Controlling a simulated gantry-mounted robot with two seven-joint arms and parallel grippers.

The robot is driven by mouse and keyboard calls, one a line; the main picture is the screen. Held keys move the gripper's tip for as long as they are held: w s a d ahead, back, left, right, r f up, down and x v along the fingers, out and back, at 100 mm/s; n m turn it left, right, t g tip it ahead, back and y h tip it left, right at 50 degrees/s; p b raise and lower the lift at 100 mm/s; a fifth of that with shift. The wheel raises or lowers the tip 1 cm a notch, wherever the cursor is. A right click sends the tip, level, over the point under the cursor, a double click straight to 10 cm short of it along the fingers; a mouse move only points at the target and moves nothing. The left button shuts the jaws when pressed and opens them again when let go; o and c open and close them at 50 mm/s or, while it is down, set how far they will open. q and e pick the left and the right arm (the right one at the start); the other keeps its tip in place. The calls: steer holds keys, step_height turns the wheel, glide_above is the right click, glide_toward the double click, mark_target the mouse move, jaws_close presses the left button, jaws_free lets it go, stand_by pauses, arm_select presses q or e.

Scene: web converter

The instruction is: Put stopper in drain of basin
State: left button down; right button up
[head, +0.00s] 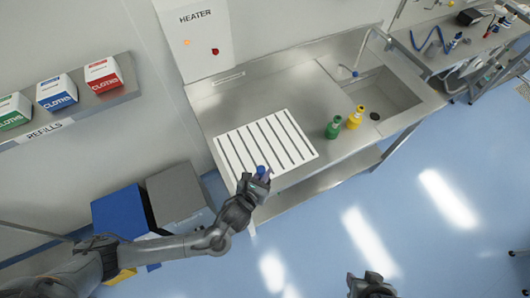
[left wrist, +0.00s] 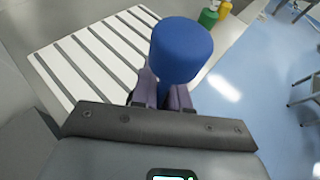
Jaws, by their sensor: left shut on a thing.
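My left gripper (head: 258,181) is shut on a blue stopper (head: 261,170), a short cylinder. In the left wrist view the stopper (left wrist: 181,48) stands up between the fingers (left wrist: 163,92). The gripper holds it by the front edge of the white slatted rack. The steel basin (head: 385,92) is at the right end of the counter. Its dark round drain (head: 375,116) shows at the bottom near the front left corner. My right gripper (head: 371,286) is at the bottom edge of the head view; its fingers are too unclear to read.
A green bottle (head: 333,128) and a yellow bottle (head: 354,118) stand on the counter between rack (head: 265,146) and basin. A tap (head: 347,70) rises behind the basin. A heater (head: 197,38) hangs at the back. Bins (head: 180,194) stand left of the counter.

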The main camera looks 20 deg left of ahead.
arm_select(q)
steer(key=shift+m+h, duration=0.4)
steer(key=shift+h, duration=0.1)
steer(key=b+x, duration=0.3)
steer(key=d+f+b+x, duration=0.1)
steer(key=b+x, duration=0.2)
steer(key=s+b+x, duration=0.1)
steer(key=b+x, duration=0.2)
steer(key=x, duration=0.1)
steer(key=shift+w+d+f, duration=0.1)
steer(key=shift+d+f, duration=0.2)
steer(key=shift+d, duration=0.05)
steer(key=w+b, duration=0.2)
steer(key=w+d+b, duration=0.1)
steer(key=shift+w+r, duration=0.3)
steer(key=shift+r, duration=0.1)
steer(key=w+d+r+b, duration=0.1)
steer(key=w+r+b, duration=0.3)
glide_above(267, 143)
step_height(267, 143, down, 7)
steer(key=shift+s+r, duration=0.15)
steer(key=shift+f, duration=2.05)
